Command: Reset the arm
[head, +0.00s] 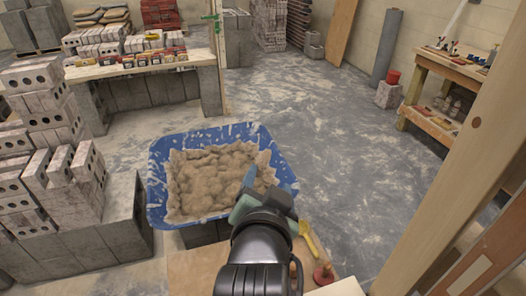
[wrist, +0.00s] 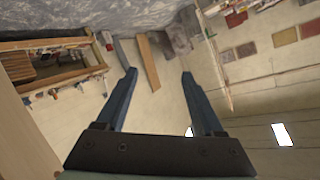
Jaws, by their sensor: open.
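My gripper (wrist: 158,75) is open in the wrist view, with its two blue fingers apart and nothing between them. In the head view my gripper (head: 270,172) shows above the right part of a blue tub (head: 157,205) filled with lumpy tan mortar (head: 210,180). My dark arm reaches up from the bottom of the head view and hides the tub's lower right corner. Whether the fingers touch the mortar cannot be told from the head view, but the wrist view looks away toward walls and shelves.
Stacked grey bricks (head: 65,185) stand left of the tub. A bench (head: 150,65) with small boxes is behind it. A wooden board (head: 215,270) below carries a yellow tool (head: 310,240). A wooden post (head: 470,140) rises at right. The floor (head: 330,120) behind the tub is clear.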

